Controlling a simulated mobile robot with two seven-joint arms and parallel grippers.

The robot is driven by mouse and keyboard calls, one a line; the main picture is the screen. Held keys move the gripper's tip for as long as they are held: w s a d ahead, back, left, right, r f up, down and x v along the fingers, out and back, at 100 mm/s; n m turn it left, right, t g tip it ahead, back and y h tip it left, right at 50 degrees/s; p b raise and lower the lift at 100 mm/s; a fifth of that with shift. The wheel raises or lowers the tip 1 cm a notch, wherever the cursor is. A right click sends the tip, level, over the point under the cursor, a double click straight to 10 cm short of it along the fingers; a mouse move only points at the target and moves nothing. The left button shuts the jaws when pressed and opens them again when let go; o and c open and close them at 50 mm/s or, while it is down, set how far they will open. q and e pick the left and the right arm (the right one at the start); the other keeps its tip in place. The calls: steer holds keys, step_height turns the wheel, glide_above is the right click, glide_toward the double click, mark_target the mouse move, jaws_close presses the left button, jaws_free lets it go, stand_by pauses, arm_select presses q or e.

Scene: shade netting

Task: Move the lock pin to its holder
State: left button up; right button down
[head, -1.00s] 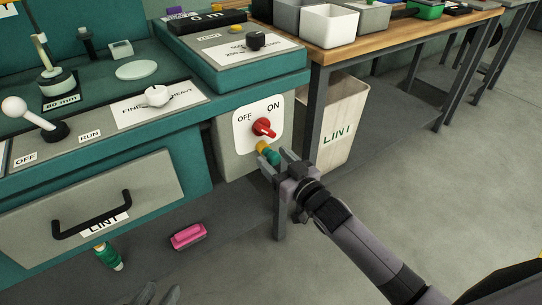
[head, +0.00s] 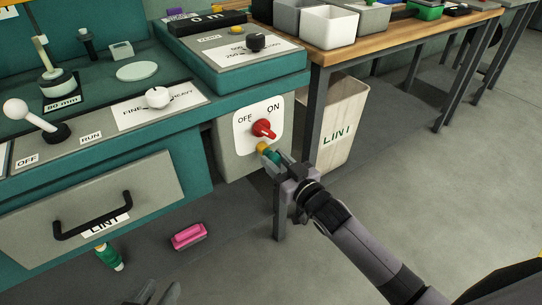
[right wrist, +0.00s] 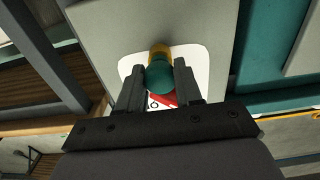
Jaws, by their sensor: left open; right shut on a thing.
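The lock pin, a small piece with a green knob and a yellow collar (head: 262,147), sits at the switch plate (head: 245,128) just below the red OFF/ON knob (head: 263,128). My right gripper (head: 273,160) is shut on its green end. In the right wrist view the green knob (right wrist: 160,78) lies between the fingers, with the yellow collar against the panel behind it. My left gripper (head: 160,293) shows only its fingertips at the bottom edge, open and empty. I cannot tell which thing is the pin's holder.
A LINT bin (head: 342,125) stands under the wooden bench (head: 400,32), whose leg is close to my right gripper.

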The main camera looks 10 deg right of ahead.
mark_target(277, 162)
steer(key=shift+s+d+p, duration=0.15)
steer(key=shift+s+p, duration=0.2)
steer(key=shift+s+d, duration=0.1)
steer(key=shift+s, duration=0.25)
steer(key=shift+s+d+p, duration=0.15)
steer(key=shift+s+p, duration=0.2)
steer(key=shift+p, duration=0.25)
steer(key=shift+p+v, duration=0.95)
steer(key=shift+v, duration=0.6)
steer(key=shift+p+v, duration=1.2)
steer(key=shift+v, duration=0.75)
steer(key=shift+r, duration=0.15)
